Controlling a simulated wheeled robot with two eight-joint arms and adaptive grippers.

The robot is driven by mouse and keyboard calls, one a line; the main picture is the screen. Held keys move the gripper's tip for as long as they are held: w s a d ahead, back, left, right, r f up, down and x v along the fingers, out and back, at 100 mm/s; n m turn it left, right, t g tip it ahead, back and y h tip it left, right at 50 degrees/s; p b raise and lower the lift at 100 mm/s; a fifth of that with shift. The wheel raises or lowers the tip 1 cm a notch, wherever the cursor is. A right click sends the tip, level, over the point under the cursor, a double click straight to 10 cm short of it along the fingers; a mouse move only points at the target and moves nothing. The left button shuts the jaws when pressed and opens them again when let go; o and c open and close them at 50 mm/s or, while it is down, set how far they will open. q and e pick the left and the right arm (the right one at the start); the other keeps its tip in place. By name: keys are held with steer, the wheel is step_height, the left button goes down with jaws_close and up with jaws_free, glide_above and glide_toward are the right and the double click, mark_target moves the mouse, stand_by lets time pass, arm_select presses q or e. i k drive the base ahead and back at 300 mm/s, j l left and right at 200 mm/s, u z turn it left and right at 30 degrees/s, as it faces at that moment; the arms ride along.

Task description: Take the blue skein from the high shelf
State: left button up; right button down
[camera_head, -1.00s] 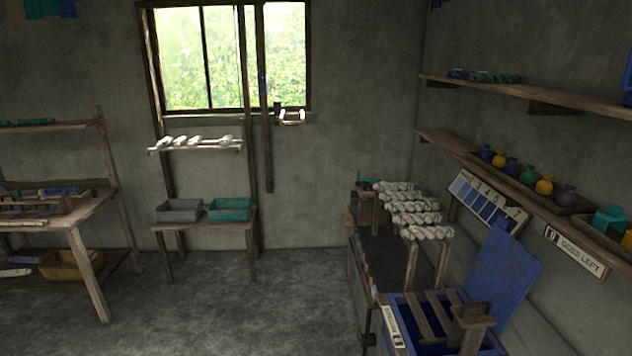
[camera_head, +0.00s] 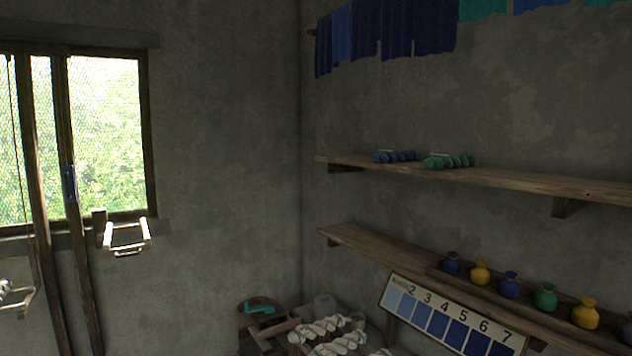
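The blue skein (camera_head: 394,156) is a small twisted bundle lying on the high shelf (camera_head: 500,178) on the right wall, near the shelf's far left end. A green skein (camera_head: 448,161) lies just to its right on the same shelf, with a narrow space between them. Neither of my grippers is in the head view, so whether they hold anything is not shown.
A lower shelf (camera_head: 375,246) below holds several small blue, yellow and green jars (camera_head: 480,273). A numbered blue shade board (camera_head: 450,317) stands beneath it. White skeins (camera_head: 325,330) lie at the bottom. Dark blue cloths (camera_head: 385,35) hang above the high shelf.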

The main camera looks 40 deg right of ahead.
mark_target(384, 156)
steer(key=i, duration=2.35)
steer(key=i+z, duration=0.1)
steer(key=z, duration=0.3)
steer(key=i+z, duration=0.1)
steer(key=z, duration=0.3)
steer(key=i+j+z, duration=0.1)
steer(key=z, duration=0.3)
steer(key=j+z, duration=0.1)
steer(key=z, duration=0.3)
steer(key=i+j+z, duration=0.1)
steer(key=z, duration=0.35)
